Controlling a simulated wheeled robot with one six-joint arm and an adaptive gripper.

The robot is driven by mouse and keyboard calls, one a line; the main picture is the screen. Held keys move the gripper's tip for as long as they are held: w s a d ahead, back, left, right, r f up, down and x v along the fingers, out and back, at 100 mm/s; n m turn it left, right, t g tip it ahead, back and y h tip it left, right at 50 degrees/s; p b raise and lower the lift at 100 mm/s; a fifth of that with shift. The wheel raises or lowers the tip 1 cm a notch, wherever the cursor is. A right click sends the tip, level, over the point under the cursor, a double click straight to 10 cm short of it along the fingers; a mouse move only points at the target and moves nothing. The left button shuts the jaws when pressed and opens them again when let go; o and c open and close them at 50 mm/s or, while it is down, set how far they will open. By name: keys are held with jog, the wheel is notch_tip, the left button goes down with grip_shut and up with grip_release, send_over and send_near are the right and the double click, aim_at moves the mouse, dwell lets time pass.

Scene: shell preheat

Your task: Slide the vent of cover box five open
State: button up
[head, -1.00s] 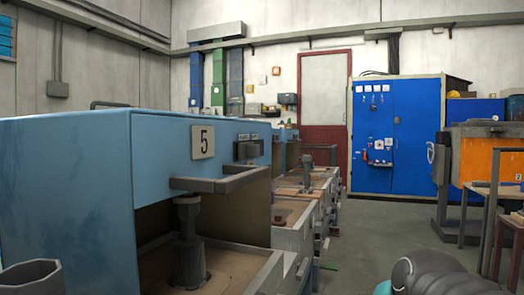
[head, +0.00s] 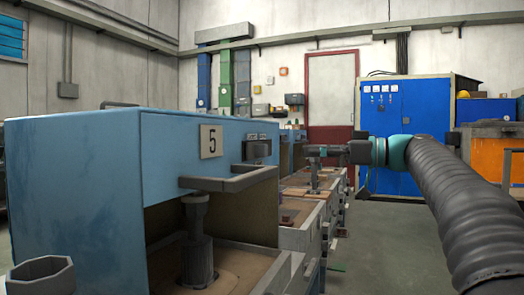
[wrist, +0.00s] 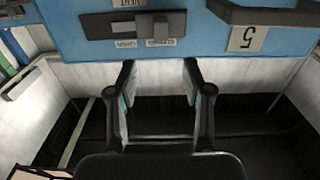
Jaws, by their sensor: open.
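Cover box five (head: 80,180) is a blue box with a number 5 plate (head: 211,141) and a grey handle bar on its front. Its vent (head: 257,149) is a small dark fitting right of the plate. In the wrist view, which is upside down, the vent plate (wrist: 100,26) is dark with a slot and a grey knob (wrist: 160,29) at the slot's right end in that picture. Small labels lie beside it, too small to read surely. My gripper (wrist: 159,72) is open and empty, its fingers apart and short of the box front; it also shows in the head view (head: 308,152).
The handle bar (head: 235,180) sticks out from the box front near the number plate. A row of open troughs (head: 300,235) runs back beyond the box. A blue cabinet (head: 400,110) and an orange unit (head: 488,160) stand behind my arm. Floor to the right is clear.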

aim_at(267, 149)
jog(key=p+x, duration=0.2)
jog(key=x, duration=1.1)
jog(key=shift+a, duration=0.25)
grip_shut()
